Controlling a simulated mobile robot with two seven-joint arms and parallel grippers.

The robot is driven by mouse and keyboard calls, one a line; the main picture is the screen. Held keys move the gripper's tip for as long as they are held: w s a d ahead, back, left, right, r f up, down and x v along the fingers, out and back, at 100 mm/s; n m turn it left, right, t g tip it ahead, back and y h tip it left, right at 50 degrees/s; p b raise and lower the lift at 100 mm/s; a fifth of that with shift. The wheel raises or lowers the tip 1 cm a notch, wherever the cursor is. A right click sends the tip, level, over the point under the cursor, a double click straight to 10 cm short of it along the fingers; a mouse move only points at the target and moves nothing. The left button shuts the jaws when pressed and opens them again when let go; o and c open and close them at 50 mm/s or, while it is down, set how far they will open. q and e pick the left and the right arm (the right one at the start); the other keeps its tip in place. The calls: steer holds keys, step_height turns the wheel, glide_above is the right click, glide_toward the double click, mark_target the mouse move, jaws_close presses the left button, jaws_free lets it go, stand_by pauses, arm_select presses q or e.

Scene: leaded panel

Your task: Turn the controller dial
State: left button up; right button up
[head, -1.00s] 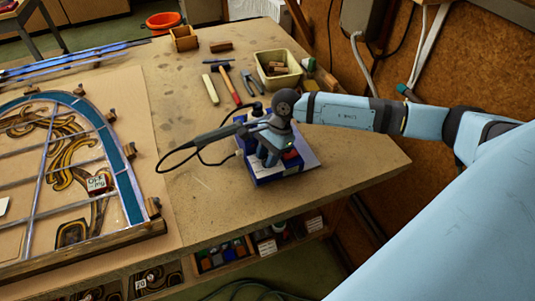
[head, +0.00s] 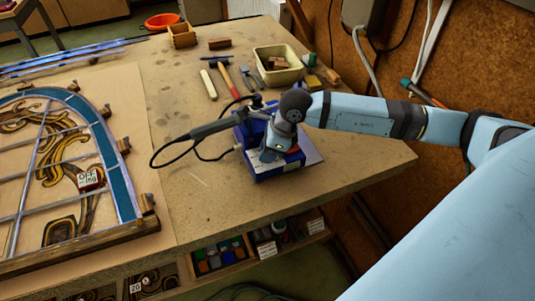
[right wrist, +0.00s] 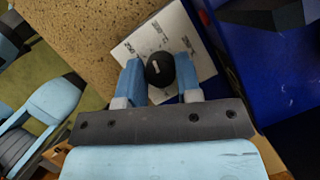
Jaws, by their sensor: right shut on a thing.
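The controller (head: 268,172) is a blue box on the workbench in the head view. Its black round dial (right wrist: 160,68) with a white mark shows in the right wrist view, over a pale printed plate (right wrist: 186,36). My right gripper (right wrist: 160,74) has its two blue fingers on opposite sides of the dial, shut on it. In the head view my right gripper (head: 270,155) reaches down over the controller and hides the dial. My left gripper is not in view.
A black soldering iron (head: 215,128) with a looping cable lies left of the controller. The leaded panel (head: 70,170) fills the left of the bench. A cream bin (head: 278,68), a hammer (head: 225,78) and other tools lie behind. The bench's front right is clear.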

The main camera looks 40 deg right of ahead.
steer(key=m+b, duration=0.2)
steer(key=shift+f+m+t+h, duration=0.2)
steer(key=shift+m+t+h, duration=0.2)
steer(key=m+b, duration=0.1)
steer(key=m, duration=0.1)
steer(key=m+h+b, duration=0.1)
steer(key=m+b, duration=0.1)
steer(key=shift+a+t+h, duration=0.1)
steer(key=shift+t+h, duration=0.2)
steer(key=shift+t, duration=0.1)
steer(key=m+h+b, duration=0.1)
steer(key=m, duration=0.1)
steer(key=m+b, duration=0.1)
steer(key=m, duration=0.1)
steer(key=shift+r+m+h+b, duration=0.1)
steer(key=shift+m+h+b, duration=0.65)
steer(key=shift+m+h, duration=0.05)
steer(key=shift+m, duration=0.6)
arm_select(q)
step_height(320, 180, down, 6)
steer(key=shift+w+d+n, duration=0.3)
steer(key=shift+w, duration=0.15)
arm_select(e)
steer(key=shift+r+m, duration=0.1)
steer(key=shift+m, duration=0.4)
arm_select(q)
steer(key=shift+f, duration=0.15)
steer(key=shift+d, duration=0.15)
arm_select(e)
steer(key=o, duration=0.9)
